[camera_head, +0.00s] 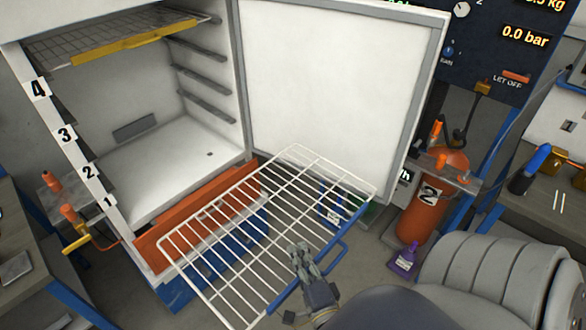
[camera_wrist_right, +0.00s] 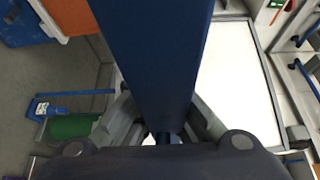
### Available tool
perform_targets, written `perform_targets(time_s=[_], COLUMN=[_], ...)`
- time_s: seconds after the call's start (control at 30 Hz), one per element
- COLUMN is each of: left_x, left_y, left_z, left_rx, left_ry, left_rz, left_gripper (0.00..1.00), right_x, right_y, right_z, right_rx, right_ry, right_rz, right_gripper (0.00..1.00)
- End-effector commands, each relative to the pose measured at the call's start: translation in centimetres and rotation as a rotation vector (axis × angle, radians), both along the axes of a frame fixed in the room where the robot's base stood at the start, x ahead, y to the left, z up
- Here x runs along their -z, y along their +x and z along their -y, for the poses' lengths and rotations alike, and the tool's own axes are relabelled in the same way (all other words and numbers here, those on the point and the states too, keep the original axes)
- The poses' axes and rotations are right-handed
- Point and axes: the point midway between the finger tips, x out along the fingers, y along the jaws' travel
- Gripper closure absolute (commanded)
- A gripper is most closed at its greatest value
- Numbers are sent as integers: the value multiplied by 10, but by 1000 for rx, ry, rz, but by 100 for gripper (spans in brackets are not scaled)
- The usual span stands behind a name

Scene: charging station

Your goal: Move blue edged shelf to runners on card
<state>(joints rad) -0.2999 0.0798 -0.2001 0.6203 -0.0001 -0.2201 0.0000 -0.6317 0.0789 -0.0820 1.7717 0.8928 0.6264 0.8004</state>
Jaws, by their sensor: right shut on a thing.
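The white wire shelf (camera_head: 240,215) with a blue front edge (camera_head: 352,218) and blue handle hangs in the air in front of the open cabinet, slightly tilted. My right gripper (camera_head: 303,254) is shut on its blue edge; in the right wrist view the blue edge (camera_wrist_right: 155,60) runs between the fingers. The white cabinet (camera_head: 165,180) has runners (camera_head: 205,108) on its right inner wall and number labels 1 to 4 on its left front edge. The left-side runners are mostly hidden. I cannot identify the task card. My left gripper is not in view.
A yellow-edged wire shelf (camera_head: 125,42) sits at the top level by label 4. The cabinet door (camera_head: 325,85) stands open to the right. The lower cabinet interior is empty.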

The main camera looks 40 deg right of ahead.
Motion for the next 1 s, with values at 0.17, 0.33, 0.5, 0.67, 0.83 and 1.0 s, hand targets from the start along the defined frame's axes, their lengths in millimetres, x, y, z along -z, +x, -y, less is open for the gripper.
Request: perform_targets(time_s=[0.17,0.33,0.5,0.67,0.83,1.0], left_x=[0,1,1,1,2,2], left_y=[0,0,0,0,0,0], left_z=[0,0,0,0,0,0], left_rx=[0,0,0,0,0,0], left_ry=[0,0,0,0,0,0], left_rz=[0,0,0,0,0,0], left_gripper=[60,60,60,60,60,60], right_x=[-2,-2,-2,-2,-2,-2], right_y=[-14,-27,-40,-52,-65,-78], right_z=[2,4,6,8,9,11], right_rx=[0,1,1,1,0,1], right_ry=[-4,-4,-3,-4,-4,-3], right_rz=[4,4,4,4,4,3], right_gripper=[100,100,100,100,100,100])
